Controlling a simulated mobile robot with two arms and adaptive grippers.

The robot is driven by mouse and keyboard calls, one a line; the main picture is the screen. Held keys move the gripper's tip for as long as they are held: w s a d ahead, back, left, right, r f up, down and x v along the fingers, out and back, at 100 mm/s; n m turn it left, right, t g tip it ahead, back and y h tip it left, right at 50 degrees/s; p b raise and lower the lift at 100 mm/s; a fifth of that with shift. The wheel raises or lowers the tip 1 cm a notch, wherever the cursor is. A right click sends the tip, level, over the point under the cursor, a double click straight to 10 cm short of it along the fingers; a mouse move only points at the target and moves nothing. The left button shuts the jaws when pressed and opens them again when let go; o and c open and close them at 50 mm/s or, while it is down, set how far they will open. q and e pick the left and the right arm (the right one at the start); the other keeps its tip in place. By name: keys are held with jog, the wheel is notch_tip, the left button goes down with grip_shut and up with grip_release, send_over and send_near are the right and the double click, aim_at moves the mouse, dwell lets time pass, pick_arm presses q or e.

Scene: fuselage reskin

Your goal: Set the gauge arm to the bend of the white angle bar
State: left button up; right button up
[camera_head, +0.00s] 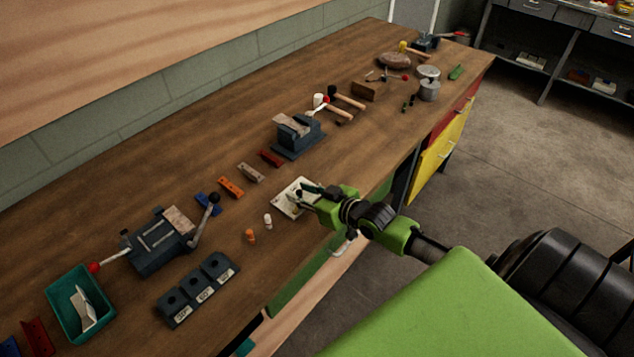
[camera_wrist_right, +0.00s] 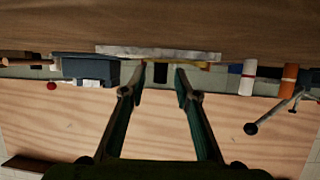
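A white bent piece that looks like the white angle bar (camera_head: 85,308) lies in a teal bin at the lower left of the head view. A pale gauge plate (camera_head: 287,208) lies on the bench near its front edge; it shows edge-on in the wrist view (camera_wrist_right: 205,56). My right gripper (camera_head: 307,191) is over the plate, partly covering it. In the wrist view its two fingers (camera_wrist_right: 157,92) are apart, with a small dark upright piece (camera_wrist_right: 160,73) beyond them, possibly the gauge arm. I cannot tell whether they touch it. My left gripper is out of view.
The teal bin's rim (camera_head: 53,290) is left of a vise (camera_head: 150,255) with handles. Dark labelled blocks (camera_head: 180,305) stand near the front edge. A white peg (camera_head: 268,221) and an orange peg (camera_head: 250,236) stand close to the plate. Another vise (camera_head: 298,134) is behind it.

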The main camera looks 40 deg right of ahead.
jog(key=v, duration=1)
jog(key=shift+s+d+r, duration=0.1)
jog(key=shift+s+r, duration=0.05)
jog(key=shift+s, duration=0.25)
